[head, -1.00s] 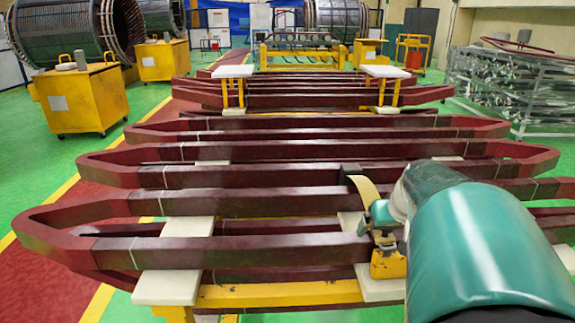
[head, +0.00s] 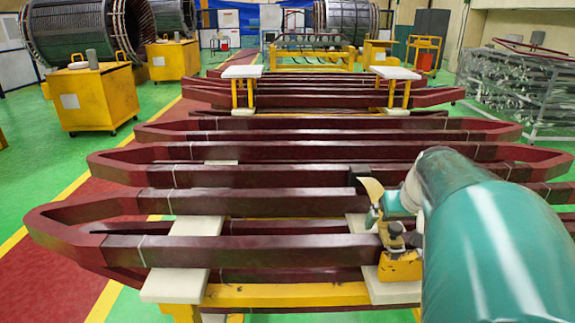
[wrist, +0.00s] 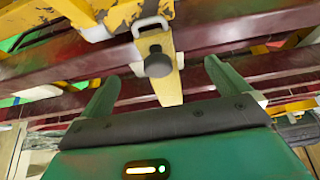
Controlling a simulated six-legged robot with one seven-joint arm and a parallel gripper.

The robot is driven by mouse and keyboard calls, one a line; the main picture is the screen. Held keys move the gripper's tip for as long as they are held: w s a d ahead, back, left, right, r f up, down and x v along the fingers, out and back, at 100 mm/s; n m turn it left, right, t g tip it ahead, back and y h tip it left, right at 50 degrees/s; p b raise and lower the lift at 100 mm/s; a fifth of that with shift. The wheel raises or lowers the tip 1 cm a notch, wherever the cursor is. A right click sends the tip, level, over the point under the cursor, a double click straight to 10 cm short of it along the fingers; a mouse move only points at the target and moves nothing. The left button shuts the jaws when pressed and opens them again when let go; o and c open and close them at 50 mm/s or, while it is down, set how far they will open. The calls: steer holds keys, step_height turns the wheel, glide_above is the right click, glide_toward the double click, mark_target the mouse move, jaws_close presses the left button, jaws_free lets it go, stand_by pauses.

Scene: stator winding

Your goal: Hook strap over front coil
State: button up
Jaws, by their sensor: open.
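The front coil (head: 240,250) is the nearest long dark red bar loop, lying across cream support blocks. A yellowish strap (head: 372,189) with a dark piece at its far end stands up beside the yellow bracket at the coil's right part. In the wrist view the strap (wrist: 168,85) hangs from a pale buckle and carries a dark round knob. My gripper (wrist: 164,70) is open, its green fingers either side of the strap, with gaps to it. In the head view my gripper (head: 386,210) is partly hidden by my arm. Whether the strap touches the coil cannot be told.
More dark red coils (head: 330,150) lie in rows behind. A yellow bracket (head: 400,266) sits on the right cream block (head: 385,290). Yellow carts (head: 97,98) stand at the back left, and a wire rack (head: 520,85) at the right. Green floor is free at left.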

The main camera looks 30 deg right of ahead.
steer(key=shift+r, duration=2.1)
steer(key=s+a+f+n+y, duration=0.1)
steer(key=a+f+n, duration=0.2)
steer(key=a, duration=1.3)
steer(key=s+a+f+n+y, duration=0.1)
steer(key=a+f, duration=0.3)
steer(key=a, duration=1.3)
steer(key=shift+s+n+t+y, duration=0.3)
steer(key=shift+n+y, duration=0.1)
steer(key=shift+n, duration=0.5)
